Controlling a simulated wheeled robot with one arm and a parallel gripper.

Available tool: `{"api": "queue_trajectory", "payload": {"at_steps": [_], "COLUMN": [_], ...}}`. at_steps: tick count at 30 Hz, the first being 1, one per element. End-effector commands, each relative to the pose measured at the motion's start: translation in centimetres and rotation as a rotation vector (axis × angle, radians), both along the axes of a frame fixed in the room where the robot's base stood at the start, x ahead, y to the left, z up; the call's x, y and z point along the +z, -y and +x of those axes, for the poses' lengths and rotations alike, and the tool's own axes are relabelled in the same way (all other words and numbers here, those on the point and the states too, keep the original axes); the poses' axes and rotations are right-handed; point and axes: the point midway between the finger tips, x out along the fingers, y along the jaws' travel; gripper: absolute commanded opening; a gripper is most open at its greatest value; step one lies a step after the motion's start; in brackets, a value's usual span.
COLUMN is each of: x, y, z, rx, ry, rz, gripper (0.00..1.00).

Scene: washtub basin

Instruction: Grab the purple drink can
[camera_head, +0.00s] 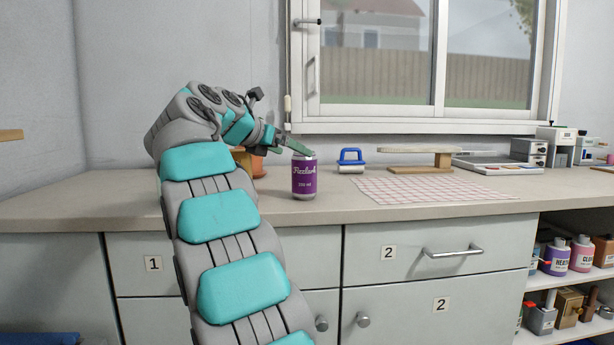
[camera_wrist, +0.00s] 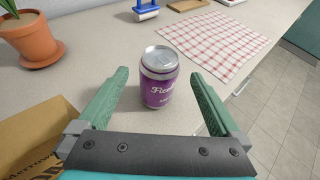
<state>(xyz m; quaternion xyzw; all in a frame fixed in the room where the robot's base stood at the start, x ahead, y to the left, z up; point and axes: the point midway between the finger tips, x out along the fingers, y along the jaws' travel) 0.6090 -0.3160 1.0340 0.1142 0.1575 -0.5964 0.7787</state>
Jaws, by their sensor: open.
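The purple drink can (camera_head: 305,180) stands upright on the counter, with a silver top and white lettering. In the wrist view the can (camera_wrist: 158,88) stands ahead of my gripper (camera_wrist: 160,88), roughly between the lines of its two green fingers. The fingers are wide apart and nothing is clamped between them. In the head view my gripper (camera_head: 292,145) is at the can's upper left, with one finger near the can's top. I cannot tell whether it touches the can.
A potted plant (camera_wrist: 33,42) and a cardboard box (camera_wrist: 32,130) are at the left in the wrist view. A blue-handled roller (camera_head: 351,160), a checkered cloth (camera_head: 430,189) and a wooden stand (camera_head: 420,168) lie to the can's right. The counter's front edge is close.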

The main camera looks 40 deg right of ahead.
Motion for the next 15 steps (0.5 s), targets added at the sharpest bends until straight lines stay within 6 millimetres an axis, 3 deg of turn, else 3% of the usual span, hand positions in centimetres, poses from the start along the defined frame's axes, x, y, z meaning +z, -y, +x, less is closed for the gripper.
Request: {"api": "queue_trajectory", "payload": {"at_steps": [15], "x": [-3.1], "y": [4.8], "z": [1.3], "rx": [0.001], "ry": [0.003], "rz": [0.002], "gripper": [1.00]}}
